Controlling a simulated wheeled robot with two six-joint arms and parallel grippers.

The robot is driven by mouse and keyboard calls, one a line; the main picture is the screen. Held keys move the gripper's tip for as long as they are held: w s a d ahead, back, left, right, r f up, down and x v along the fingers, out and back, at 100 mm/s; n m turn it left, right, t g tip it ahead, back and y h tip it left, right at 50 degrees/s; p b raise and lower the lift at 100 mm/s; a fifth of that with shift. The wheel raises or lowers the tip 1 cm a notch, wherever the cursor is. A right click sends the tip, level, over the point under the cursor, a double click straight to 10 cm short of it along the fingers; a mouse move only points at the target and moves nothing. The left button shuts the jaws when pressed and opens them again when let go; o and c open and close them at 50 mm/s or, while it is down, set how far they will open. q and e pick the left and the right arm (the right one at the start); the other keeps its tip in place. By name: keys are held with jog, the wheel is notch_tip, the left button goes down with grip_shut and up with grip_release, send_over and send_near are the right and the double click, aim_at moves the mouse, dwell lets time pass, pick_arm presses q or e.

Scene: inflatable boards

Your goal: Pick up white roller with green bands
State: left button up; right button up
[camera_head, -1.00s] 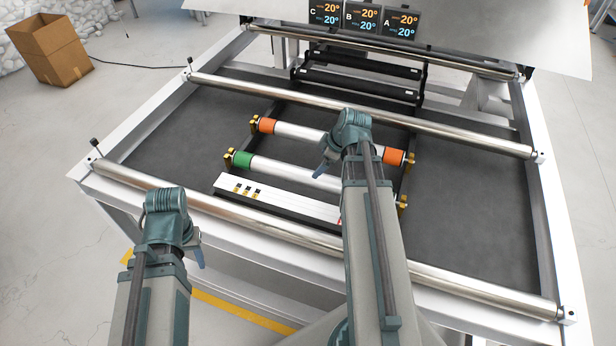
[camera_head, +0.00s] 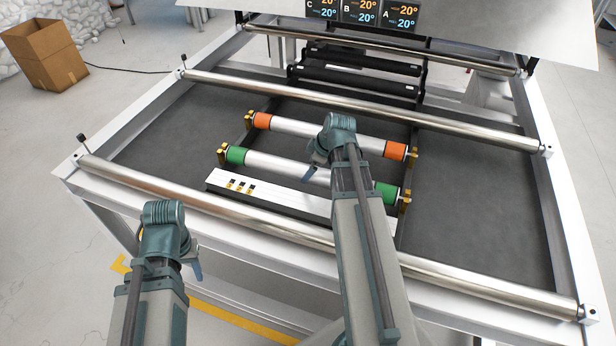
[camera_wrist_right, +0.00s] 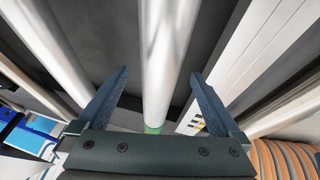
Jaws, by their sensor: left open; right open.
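The white roller with green bands (camera_head: 280,167) lies across the frame on the machine, its ends at brass-coloured holders. My right arm covers part of its middle. In the right wrist view the white roller (camera_wrist_right: 166,60) runs between the spread fingers, with a green band (camera_wrist_right: 152,130) near the palm. My right gripper (camera_head: 312,172) is open above the roller; it also shows in the right wrist view (camera_wrist_right: 160,75). I cannot tell whether it touches the roller. My left gripper (camera_head: 197,270) is open and empty, in front of the machine's near edge.
A white roller with orange bands (camera_head: 290,128) lies parallel behind. A white bar with yellow and black marks (camera_head: 275,197) lies in front. Long metal rollers (camera_head: 400,115) cross the table behind and in front. A cardboard box (camera_head: 45,55) stands at the far left.

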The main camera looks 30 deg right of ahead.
jog(key=b+x, duration=0.4)
jog(key=x, duration=0.1)
jog(key=shift+f+b, duration=0.2)
jog(key=shift+b, duration=0.15)
jog(key=shift+r, duration=0.1)
grip_shut()
